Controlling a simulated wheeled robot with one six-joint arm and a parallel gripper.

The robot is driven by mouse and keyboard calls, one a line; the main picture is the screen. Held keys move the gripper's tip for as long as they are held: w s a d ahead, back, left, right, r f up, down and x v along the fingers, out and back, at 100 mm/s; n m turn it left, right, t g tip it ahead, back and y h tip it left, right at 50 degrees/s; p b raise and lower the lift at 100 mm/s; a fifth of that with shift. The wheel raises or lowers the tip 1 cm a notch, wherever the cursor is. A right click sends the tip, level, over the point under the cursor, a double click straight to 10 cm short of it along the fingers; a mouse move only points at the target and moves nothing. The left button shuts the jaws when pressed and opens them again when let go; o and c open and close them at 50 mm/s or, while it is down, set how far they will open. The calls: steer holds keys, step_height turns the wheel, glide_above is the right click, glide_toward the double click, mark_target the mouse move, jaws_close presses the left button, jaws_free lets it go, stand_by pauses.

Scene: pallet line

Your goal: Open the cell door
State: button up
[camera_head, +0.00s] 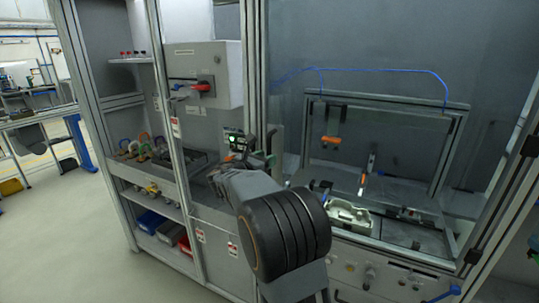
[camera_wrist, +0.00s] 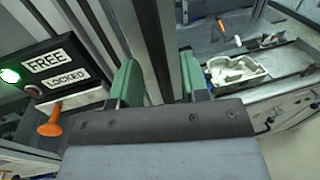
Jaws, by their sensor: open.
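The cell door appears as a large clear pane (camera_head: 385,75) in an aluminium frame; a vertical frame post (camera_head: 252,60) stands at its left. My gripper (camera_head: 262,157) is open in front of this post. In the wrist view, its green fingers (camera_wrist: 163,80) lie on either side of grey vertical profiles (camera_wrist: 155,40); I cannot tell whether they touch. A black panel (camera_wrist: 45,68) marked FREE and LOCKED is left of the fingers. Its green lamp (camera_wrist: 10,76) by FREE is lit. An orange knob (camera_wrist: 50,128) hangs below it. The door looks shut; no gap shows.
Behind the pane are a fixture with a pale casting (camera_head: 350,216) and a blue hose (camera_head: 385,70). A left cabinet holds a red switch (camera_head: 203,87) and coloured bins (camera_head: 170,232). The floor (camera_head: 60,240) at left is clear.

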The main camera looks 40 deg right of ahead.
steer(key=shift+x, duration=1.1)
jaws_close()
